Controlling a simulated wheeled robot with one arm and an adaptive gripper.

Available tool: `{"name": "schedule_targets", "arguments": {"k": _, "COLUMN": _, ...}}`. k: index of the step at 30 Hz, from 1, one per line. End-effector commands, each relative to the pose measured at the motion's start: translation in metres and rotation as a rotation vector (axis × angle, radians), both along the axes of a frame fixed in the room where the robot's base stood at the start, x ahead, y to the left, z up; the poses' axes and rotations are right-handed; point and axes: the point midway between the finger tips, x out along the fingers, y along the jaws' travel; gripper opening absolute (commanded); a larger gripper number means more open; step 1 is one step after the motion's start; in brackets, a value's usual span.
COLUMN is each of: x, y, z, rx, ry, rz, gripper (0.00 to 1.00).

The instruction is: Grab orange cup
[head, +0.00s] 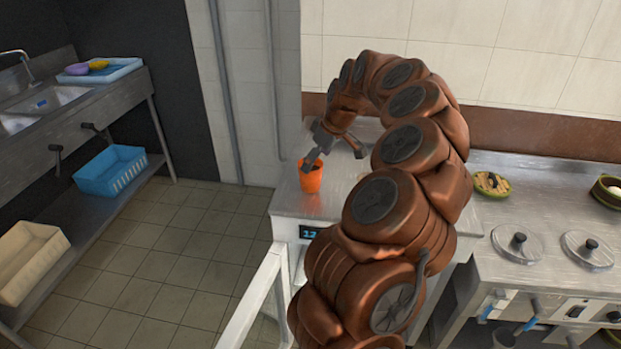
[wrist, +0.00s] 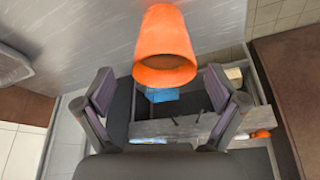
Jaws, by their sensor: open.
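The orange cup (head: 311,178) stands upright on the metal counter (head: 290,203), near its front left part. In the wrist view the orange cup (wrist: 164,47) is at the top middle, with its open rim toward the camera. My gripper (head: 322,158) is at the cup's top in the head view, with a finger overlapping the rim area. In the wrist view my gripper (wrist: 160,90) is open, its two fingers spread to the left and right below the cup's rim in the picture. The space between the fingers holds nothing. I cannot tell whether a finger touches the cup.
A sink counter (head: 60,120) stands at the left, with a blue tray (head: 100,70), a blue basket (head: 110,171) and a white bin (head: 30,262). Lidded pots (head: 517,244) are set in the right counter. The tiled floor (head: 160,270) is clear. A wall stands behind the counter.

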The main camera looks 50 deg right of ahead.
Motion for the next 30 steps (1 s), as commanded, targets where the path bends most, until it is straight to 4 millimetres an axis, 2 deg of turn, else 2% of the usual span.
{"name": "schedule_targets", "arguments": {"k": 11, "x": 0.011, "y": 0.005, "z": -0.027, "rx": 0.003, "ry": 0.004, "rz": 0.001, "gripper": 0.95}}
{"name": "schedule_targets", "arguments": {"k": 19, "x": 0.022, "y": 0.01, "z": -0.059, "rx": 0.002, "ry": 0.003, "rz": 0.003, "gripper": 0.95}}
{"name": "schedule_targets", "arguments": {"k": 26, "x": 0.024, "y": 0.01, "z": -0.063, "rx": 0.002, "ry": 0.001, "rz": 0.002, "gripper": 0.95}}
{"name": "schedule_targets", "arguments": {"k": 30, "x": 0.024, "y": 0.01, "z": -0.063, "rx": 0.002, "ry": 0.001, "rz": 0.002, "gripper": 0.83}}
